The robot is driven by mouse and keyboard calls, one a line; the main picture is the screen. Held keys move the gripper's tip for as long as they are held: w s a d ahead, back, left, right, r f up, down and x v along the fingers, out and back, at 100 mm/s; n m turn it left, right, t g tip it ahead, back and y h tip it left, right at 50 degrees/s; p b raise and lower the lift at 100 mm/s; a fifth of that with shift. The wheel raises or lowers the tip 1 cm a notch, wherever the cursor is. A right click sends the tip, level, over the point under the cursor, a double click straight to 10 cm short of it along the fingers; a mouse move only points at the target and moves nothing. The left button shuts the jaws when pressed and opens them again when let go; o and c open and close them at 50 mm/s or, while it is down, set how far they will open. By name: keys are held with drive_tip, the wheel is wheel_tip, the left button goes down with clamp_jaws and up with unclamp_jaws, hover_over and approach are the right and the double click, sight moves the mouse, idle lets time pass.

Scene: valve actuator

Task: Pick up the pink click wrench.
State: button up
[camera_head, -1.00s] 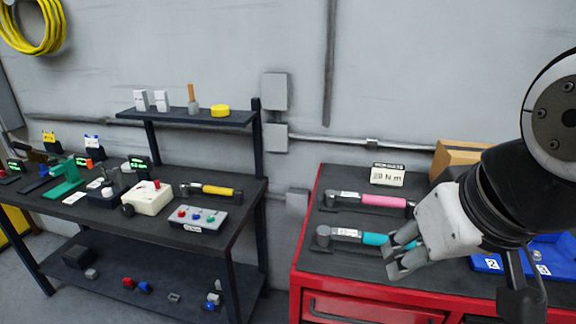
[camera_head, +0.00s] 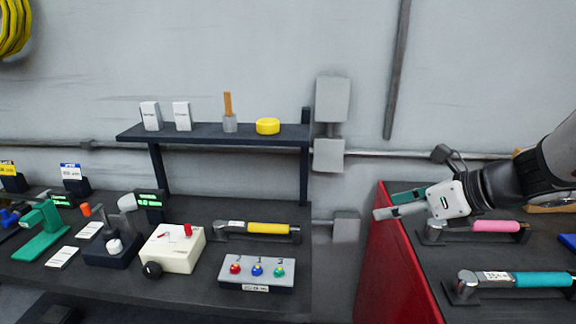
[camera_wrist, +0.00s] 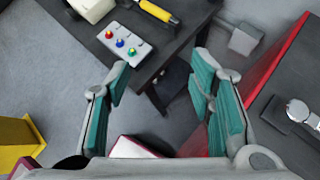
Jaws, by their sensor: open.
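The pink click wrench (camera_head: 494,226) lies on the dark top of the red cabinet at the right, resting in a dark holder. Its pink grip points right and its metal head is at the left. My gripper (camera_head: 382,204) is open and empty, left of the wrench head and above the cabinet's left edge, with its fingers pointing left. In the wrist view my open fingers (camera_wrist: 160,90) face the gap between bench and cabinet. A wrench's round metal head (camera_wrist: 297,110) shows at that view's right edge; its grip is out of frame.
A teal-handled wrench (camera_head: 540,279) lies in front of the pink one on the cabinet (camera_head: 385,265). A yellow-handled wrench (camera_head: 268,229) and a button box (camera_head: 256,272) are on the left bench. A wall box (camera_head: 345,228) is behind the gap.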

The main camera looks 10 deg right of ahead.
drive_tip(key=w+d+f+m+t+h+b, duration=0.1)
drive_tip(key=w+d+f+m+t+h, duration=0.2)
drive_tip(key=d+m, duration=0.8)
drive_tip(key=m+t+h+b, duration=0.1)
drive_tip(key=m+h, duration=0.5)
drive_tip(key=m, duration=0.8)
approach(482, 227)
drive_tip(key=shift+w+a+f, duration=0.1)
drive_tip(key=shift+w+f, duration=0.2)
drive_tip(key=shift+w, duration=0.3)
drive_tip(key=shift+w+a+f, duration=0.1)
drive_tip(key=shift+w+f, duration=0.15)
drive_tip(key=shift+w, duration=0.4)
drive_tip(key=shift+d+f+m+t, duration=0.2)
drive_tip(key=shift+d+m+t, duration=0.1)
drive_tip(key=shift+d+m, duration=0.1)
drive_tip(key=shift+x, duration=3.5)
drive_tip(key=shift+d+f, duration=0.1)
clamp_jaws()
